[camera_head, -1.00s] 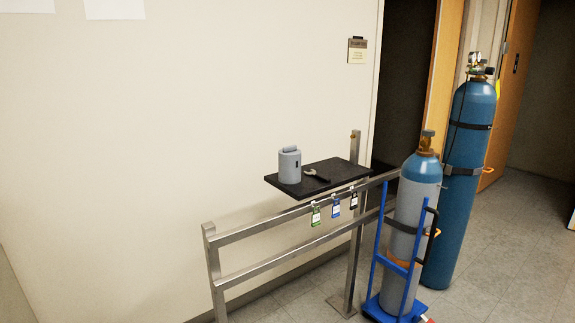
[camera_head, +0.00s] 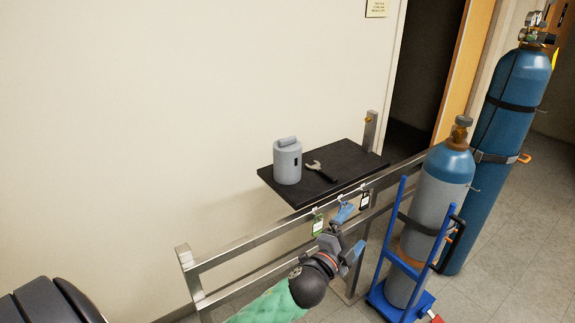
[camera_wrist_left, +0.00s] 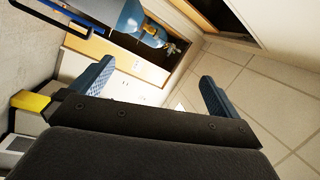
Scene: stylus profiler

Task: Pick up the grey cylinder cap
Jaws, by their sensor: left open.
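The grey cylinder cap (camera_head: 288,164) stands upright on the left part of a small black shelf (camera_head: 335,190) in the head view. It has a handle-like bump on top and a dark slot in its side. My left gripper (camera_head: 350,236) is below and to the right of the cap, in front of the rail and under the shelf's front edge. The cap is not in the wrist view. My right gripper is not in view.
A wrench (camera_head: 321,172) lies on the shelf right of the cap. Tags (camera_head: 317,224) hang from the metal rail (camera_head: 240,247). A grey-blue cylinder (camera_head: 436,200) on a blue cart (camera_head: 394,290) and a taller blue cylinder (camera_head: 497,133) stand at right. Bare wall is behind.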

